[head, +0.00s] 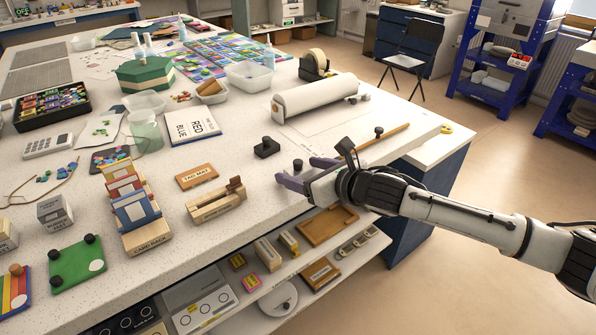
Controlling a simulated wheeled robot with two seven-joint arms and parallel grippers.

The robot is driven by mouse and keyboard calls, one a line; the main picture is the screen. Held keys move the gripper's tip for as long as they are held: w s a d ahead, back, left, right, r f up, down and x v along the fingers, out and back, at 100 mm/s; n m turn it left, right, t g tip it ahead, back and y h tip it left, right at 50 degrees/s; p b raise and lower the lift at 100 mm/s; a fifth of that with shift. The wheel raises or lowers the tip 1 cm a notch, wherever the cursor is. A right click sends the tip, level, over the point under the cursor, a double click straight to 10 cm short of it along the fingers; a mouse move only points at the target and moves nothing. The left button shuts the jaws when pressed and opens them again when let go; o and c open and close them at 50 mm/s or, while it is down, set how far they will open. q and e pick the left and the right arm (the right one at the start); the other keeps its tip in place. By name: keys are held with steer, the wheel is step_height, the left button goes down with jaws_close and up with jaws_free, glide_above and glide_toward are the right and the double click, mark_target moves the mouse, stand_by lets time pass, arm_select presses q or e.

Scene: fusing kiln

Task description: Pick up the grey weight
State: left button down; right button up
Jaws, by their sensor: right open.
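A dark grey block with a round knob on top (266,149) stands upright on the white speckled worktop (240,222), left of my right gripper. It looks like the grey weight. My right gripper (298,171) reaches in from the right over the worktop's front edge. Its purple-grey fingers are apart and point left, with a clear gap between them and the block. The fingers hold nothing that I can see. My left gripper is not in view.
A white paper roll (314,97) and a tape dispenser (314,66) stand behind the block. A wooden stick (385,138) lies to the right. A wooden "tag mat" plate (197,177) and a slotted wooden holder (215,204) are left. A shelf with trays sits below the edge.

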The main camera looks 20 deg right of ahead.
steer(key=shift+c, duration=0.5)
steer(key=shift+r, duration=0.1)
steer(key=c, duration=1.3)
